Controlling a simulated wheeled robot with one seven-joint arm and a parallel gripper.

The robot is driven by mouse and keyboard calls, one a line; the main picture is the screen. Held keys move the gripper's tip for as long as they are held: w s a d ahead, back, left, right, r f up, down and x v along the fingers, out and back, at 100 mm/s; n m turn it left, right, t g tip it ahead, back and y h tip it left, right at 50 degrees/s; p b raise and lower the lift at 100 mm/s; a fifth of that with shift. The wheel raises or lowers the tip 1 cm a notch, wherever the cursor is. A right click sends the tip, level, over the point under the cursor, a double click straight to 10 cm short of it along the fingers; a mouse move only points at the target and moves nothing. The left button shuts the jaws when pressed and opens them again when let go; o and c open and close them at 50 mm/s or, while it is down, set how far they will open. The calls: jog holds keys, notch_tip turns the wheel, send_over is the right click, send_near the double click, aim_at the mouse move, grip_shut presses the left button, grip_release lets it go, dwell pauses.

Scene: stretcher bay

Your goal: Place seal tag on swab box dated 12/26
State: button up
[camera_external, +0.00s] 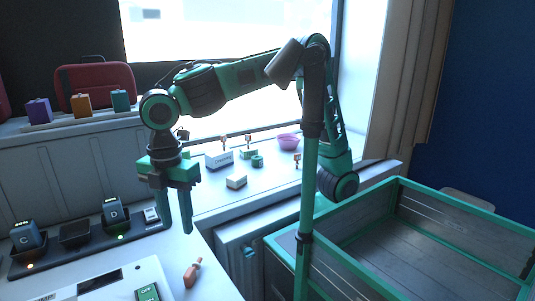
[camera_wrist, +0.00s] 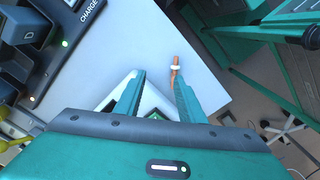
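My gripper (camera_external: 176,218) points down over the white table, its two fingers apart with nothing visible between them. In the wrist view, my gripper (camera_wrist: 159,80) also shows open fingers. A small orange item with a pale band (camera_wrist: 174,68) lies near the right fingertip there; it also lies on the table in the external view (camera_external: 192,273), below and right of the gripper. I cannot tell whether it is the seal tag. On the window sill are a white box with dark lettering (camera_external: 219,160) and a smaller white box (camera_external: 236,181). No date is readable.
A charging dock (camera_external: 90,237) with devices and a white panel with a green display (camera_external: 147,292) occupy the table. A green-framed cart (camera_external: 440,240) is at right. Coloured boxes (camera_external: 81,102) line the left shelf.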

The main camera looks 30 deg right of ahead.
jog(key=n, duration=0.1)
send_over(190, 269)
jog(key=f, duration=0.3)
jog(key=s+f, duration=0.1)
jog(key=f, duration=0.1)
jog(key=shift+f, duration=0.35)
jog(key=f, duration=0.4)
jog(key=shift+w+d+f, duration=0.1)
jog(key=shift+w+f, duration=0.05)
jog(key=shift+w, duration=0.05)
jog(key=shift+w+f, duration=0.15)
jog(key=shift+f, duration=0.35)
jog(key=shift+w, duration=0.1)
grip_shut()
